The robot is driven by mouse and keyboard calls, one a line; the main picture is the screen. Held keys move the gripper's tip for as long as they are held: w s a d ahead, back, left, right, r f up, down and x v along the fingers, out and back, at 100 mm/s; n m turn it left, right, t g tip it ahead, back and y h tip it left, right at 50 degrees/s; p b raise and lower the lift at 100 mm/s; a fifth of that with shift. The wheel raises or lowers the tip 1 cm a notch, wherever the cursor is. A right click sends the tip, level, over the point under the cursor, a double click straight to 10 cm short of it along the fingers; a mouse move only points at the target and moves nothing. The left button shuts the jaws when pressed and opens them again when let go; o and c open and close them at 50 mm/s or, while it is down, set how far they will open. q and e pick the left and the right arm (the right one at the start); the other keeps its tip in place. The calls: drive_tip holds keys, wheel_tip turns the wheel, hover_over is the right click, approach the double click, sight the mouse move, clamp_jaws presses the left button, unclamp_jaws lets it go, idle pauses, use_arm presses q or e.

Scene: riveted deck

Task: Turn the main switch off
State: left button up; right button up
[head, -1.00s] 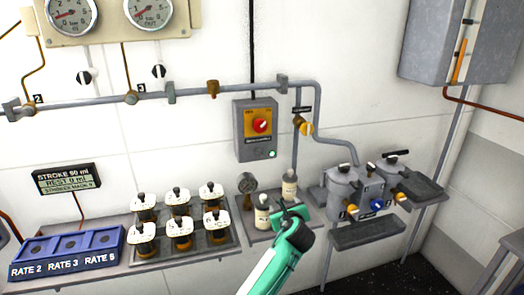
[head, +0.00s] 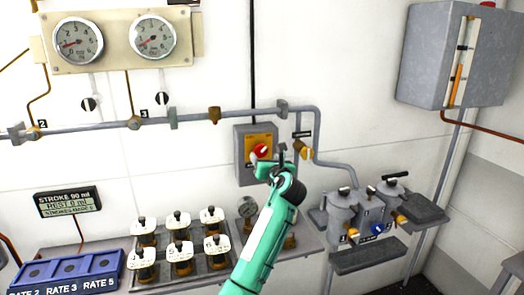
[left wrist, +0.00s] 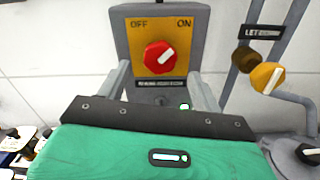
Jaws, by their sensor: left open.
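The main switch is a red rotary knob (head: 260,151) on a yellow plate in a grey wall box (head: 243,170). In the left wrist view the knob (left wrist: 153,58) sits below the words OFF and ON, and its white pointer slants up right toward ON. My left gripper (head: 274,160) is in front of the box and hides its lower right part. Its fingers (left wrist: 159,76) are open, one on each side below the knob, with nothing between them. Contact with the knob cannot be made out. My right gripper is out of view.
A grey pipe (head: 210,117) runs above the box, with an orange valve knob (left wrist: 267,77) at right.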

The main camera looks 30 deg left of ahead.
sight(262, 152)
use_arm(q)
drive_tip(key=x, duration=0.4)
drive_tip(key=shift+p, duration=0.3)
drive_tip(key=shift+w+a, duration=0.4)
drive_tip(key=shift+a, duration=0.05)
drive_tip(key=shift+c, duration=0.7)
drive_tip(key=c, duration=0.8)
drive_tip(key=shift+c, duration=0.2)
